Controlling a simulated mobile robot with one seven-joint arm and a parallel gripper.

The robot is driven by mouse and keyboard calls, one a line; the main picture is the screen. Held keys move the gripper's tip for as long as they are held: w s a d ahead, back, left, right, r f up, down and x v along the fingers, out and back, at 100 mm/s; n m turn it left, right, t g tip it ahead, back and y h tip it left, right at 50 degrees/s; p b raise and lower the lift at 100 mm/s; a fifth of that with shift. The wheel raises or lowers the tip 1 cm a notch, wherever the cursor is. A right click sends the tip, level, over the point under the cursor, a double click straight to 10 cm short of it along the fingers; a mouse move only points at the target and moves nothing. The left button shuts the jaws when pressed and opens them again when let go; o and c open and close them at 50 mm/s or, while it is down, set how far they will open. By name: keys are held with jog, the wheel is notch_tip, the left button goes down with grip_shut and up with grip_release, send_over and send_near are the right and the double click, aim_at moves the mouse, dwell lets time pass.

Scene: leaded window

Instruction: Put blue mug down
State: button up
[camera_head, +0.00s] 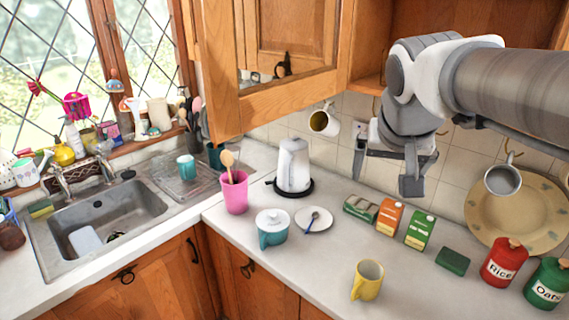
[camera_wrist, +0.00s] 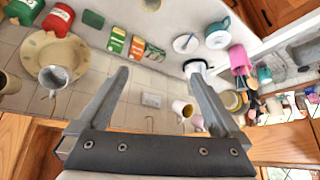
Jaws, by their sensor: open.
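A teal-blue mug (camera_head: 272,236) with its handle at the lower left stands upright on the counter, beside a white saucer (camera_head: 310,226) with a spoon on it. Its top looks white, perhaps a lid. The mug also shows in the wrist view (camera_wrist: 217,36), at the upper right. A smaller teal cup (camera_head: 186,167) stands on the drainer by the sink. My gripper (camera_head: 385,176) is open and raised in front of the tiled wall, well above and to the right of the mug. In the wrist view nothing is between its fingers (camera_wrist: 158,75).
A kettle (camera_head: 293,165) and a pink utensil cup (camera_head: 235,197) stand behind the mug. Boxes (camera_head: 390,217), red (camera_head: 503,263) and green canisters and a yellow mug (camera_head: 368,282) are to the right. Two mugs hang on the wall. An open cupboard door (camera_head: 272,98) juts out left of my arm.

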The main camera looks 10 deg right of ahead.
jog(key=s+a+f+n+y, duration=0.2)
jog(key=s+a+f+n, duration=0.2)
jog(key=s+a+f, duration=0.4)
jog(key=s+a, duration=0.2)
jog(key=s, duration=0.1)
jog(key=shift+a+f+n+y, duration=0.15)
jog(key=shift+f+n+y, duration=0.15)
jog(key=shift+f+n, duration=0.1)
